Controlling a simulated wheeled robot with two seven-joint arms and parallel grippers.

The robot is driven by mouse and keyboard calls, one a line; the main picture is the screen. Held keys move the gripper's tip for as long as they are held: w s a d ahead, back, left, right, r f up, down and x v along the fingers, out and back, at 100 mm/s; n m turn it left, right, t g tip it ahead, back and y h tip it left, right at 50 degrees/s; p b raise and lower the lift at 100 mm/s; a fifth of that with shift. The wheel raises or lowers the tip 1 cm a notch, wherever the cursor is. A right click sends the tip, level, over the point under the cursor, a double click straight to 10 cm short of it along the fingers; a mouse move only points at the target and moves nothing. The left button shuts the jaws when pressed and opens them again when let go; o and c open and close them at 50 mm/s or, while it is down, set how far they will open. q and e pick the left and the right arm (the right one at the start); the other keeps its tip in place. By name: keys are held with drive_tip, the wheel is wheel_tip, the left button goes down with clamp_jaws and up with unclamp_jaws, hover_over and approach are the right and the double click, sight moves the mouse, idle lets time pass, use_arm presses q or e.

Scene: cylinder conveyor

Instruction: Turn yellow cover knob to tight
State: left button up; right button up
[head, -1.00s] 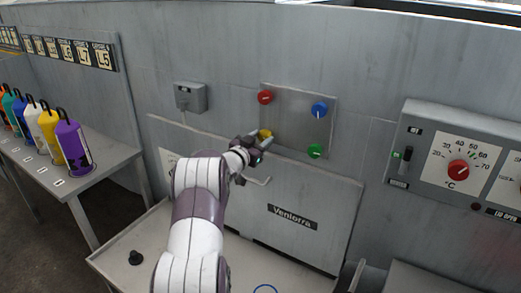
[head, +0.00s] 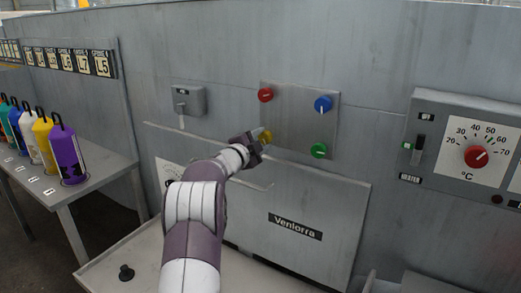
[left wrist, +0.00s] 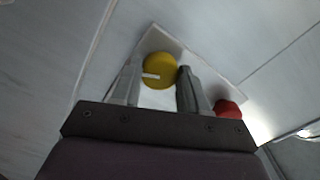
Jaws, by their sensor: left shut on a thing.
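The yellow knob (head: 267,136) sits at the lower left of a square grey plate (head: 299,112) on the wall, partly hidden by my left gripper (head: 260,138) in the head view. In the left wrist view the yellow knob (left wrist: 160,66) shows as a round disc with a short white mark pointing left. The fingers of my left gripper (left wrist: 157,76) stand on either side of it, shut on it. My right gripper is not in view.
A red knob (head: 265,95), a blue knob (head: 323,104) and a green knob (head: 319,151) share the plate. A grey switch box (head: 188,99) is to the left, a temperature dial panel (head: 432,109) to the right. Coloured bottles (head: 66,155) stand on the left table.

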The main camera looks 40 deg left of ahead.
use_arm(q)
drive_tip(key=shift+m+b, duration=1.45)
drive_tip(key=shift+m, duration=0.75)
drive_tip(key=o, duration=1.1)
drive_tip(key=shift+c, duration=0.2)
drive_tip(key=s+b, duration=0.2)
drive_tip(key=s, duration=1)
drive_tip(key=shift+s+d, duration=0.35)
drive_tip(key=shift+d, duration=0.05)
